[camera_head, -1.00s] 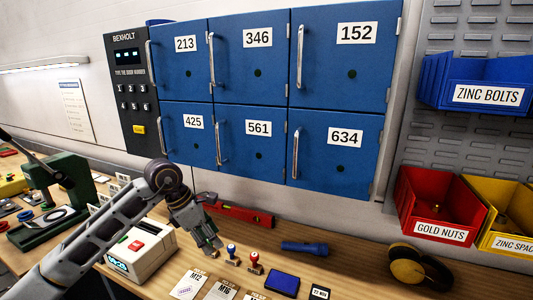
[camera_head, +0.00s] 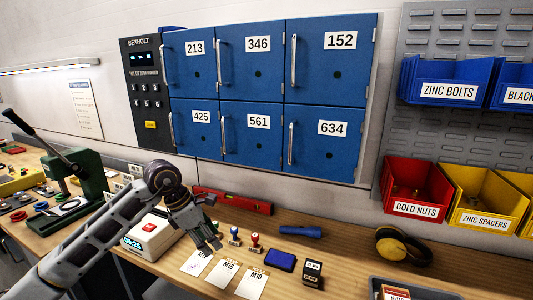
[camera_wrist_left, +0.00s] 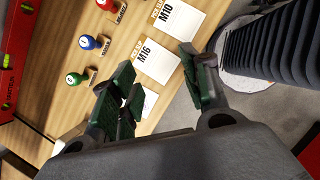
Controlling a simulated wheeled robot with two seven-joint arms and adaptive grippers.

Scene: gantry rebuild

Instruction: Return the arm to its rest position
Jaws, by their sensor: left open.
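My left arm comes in from the left in the head view, and its gripper (camera_head: 208,243) hangs over the front part of the wooden bench. It also shows in the left wrist view (camera_wrist_left: 160,92), with its green-padded fingers apart and nothing held between them. Below it lie white cards, one marked M16 (camera_head: 223,275) and one marked M10 (camera_head: 252,284). The M16 card also shows in the left wrist view (camera_wrist_left: 157,58), beyond the fingers. My right gripper is in neither view.
Stamps stand by the gripper, one red-topped (camera_head: 255,241). A white device with a red button (camera_head: 150,229) is left of it. A blue ink pad (camera_head: 280,261), blue torch (camera_head: 300,231) and red level (camera_head: 235,202) lie on the bench. Blue lockers (camera_head: 270,75) and bins (camera_head: 415,187) are behind.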

